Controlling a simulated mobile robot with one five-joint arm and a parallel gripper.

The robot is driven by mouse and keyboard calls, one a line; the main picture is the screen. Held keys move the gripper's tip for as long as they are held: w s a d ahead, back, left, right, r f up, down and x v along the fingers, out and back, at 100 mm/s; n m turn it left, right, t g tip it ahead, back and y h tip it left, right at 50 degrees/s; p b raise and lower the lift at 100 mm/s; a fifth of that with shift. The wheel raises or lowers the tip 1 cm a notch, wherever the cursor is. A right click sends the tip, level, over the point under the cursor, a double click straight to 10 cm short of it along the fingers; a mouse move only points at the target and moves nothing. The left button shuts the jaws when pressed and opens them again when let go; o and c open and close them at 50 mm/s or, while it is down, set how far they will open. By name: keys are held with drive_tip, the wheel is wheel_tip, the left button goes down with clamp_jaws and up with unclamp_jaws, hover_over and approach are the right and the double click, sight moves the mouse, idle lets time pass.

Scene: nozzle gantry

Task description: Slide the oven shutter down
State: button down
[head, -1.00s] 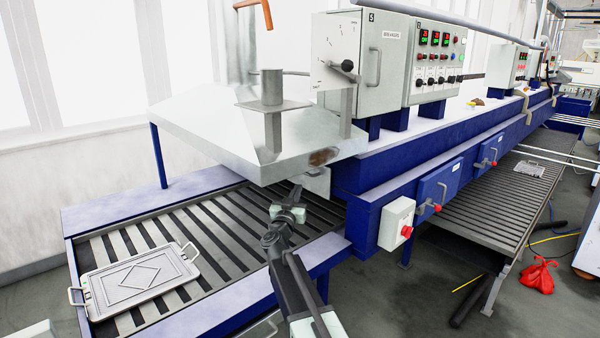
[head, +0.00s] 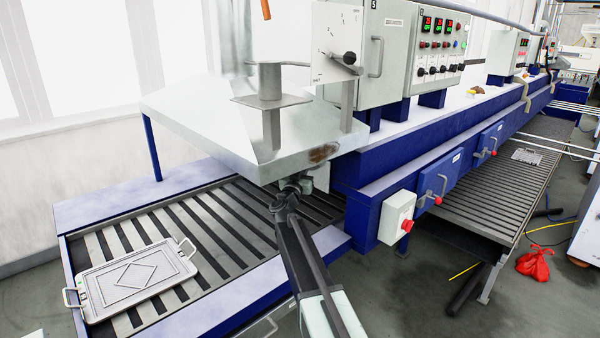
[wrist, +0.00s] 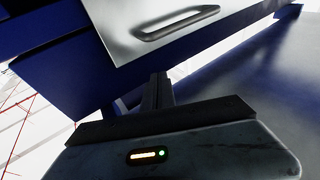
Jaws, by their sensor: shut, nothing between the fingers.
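The oven shutter (wrist: 205,45) is a silver panel with a looped bar handle (wrist: 178,22) at the top of the wrist view, set against a blue frame. In the head view only a small pale piece of the shutter (head: 321,179) shows under the metal hood, beside my arm. My gripper (wrist: 158,80) is shut and empty, its dark fingers just below the panel's lower edge and below the handle in the wrist view. I cannot tell whether they touch the panel. In the head view my gripper (head: 297,181) is at the hood's front lower edge, its tips partly hidden.
The metal hood (head: 220,125) overhangs the slatted conveyor (head: 225,215). A metal tray (head: 135,280) lies on the conveyor at left. A grey box with a red button (head: 397,217) juts from the blue oven side at right. A control cabinet (head: 385,60) stands above.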

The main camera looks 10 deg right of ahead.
drive_tip(key=w+f+b, duration=0.1)
drive_tip(key=d+f+b, duration=0.1)
drive_tip(key=w+f+b, duration=0.1)
drive_tip(key=shift+w+d+f+b, duration=0.1)
drive_tip(key=shift+w+d+b, duration=0.2)
drive_tip(key=shift+b, duration=0.05)
wheel_tip(320, 180, down, 10)
drive_tip(key=b, duration=1)
drive_tip(key=shift+f, duration=0.15)
drive_tip(key=shift+s, duration=0.1)
